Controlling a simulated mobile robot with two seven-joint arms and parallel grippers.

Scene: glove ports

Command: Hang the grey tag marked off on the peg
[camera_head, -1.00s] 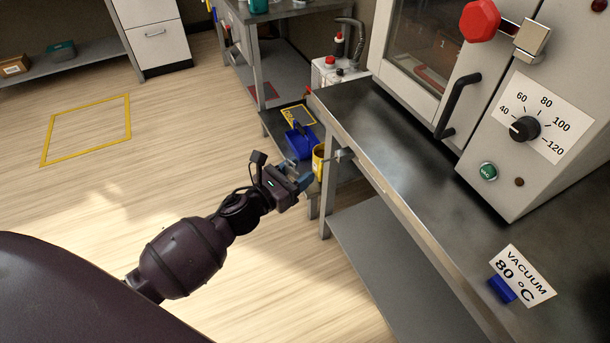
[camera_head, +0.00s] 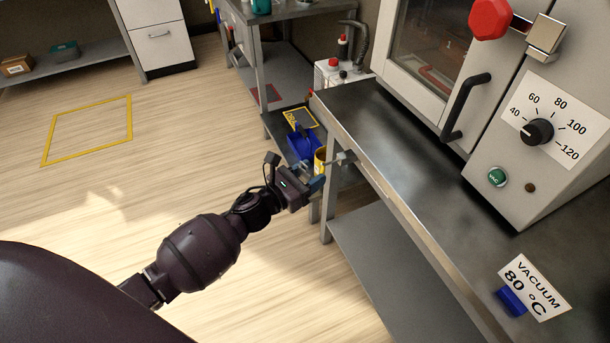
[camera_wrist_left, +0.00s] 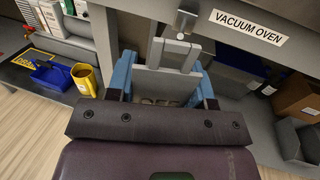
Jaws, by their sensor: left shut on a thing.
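My left gripper (camera_head: 316,181) is just left of the bench's front edge in the head view. In the left wrist view its blue fingers (camera_wrist_left: 165,84) are shut on the grey tag (camera_wrist_left: 158,82), whose dark lettering is partly hidden by the gripper body. A grey loop (camera_wrist_left: 157,50) stands up from the tag's far edge. The metal peg (camera_wrist_left: 185,19) sticks out from the bench front, just beyond the loop; I cannot tell whether the loop is around it. The peg also shows in the head view (camera_head: 345,158), close to the fingertips.
A vacuum oven (camera_head: 555,90) stands on the steel bench (camera_head: 395,150). A yellow mug (camera_wrist_left: 84,79) and a blue caddy (camera_wrist_left: 52,74) sit on a low shelf left of the gripper. Cardboard boxes (camera_wrist_left: 297,98) are below the bench. Open floor lies to the left.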

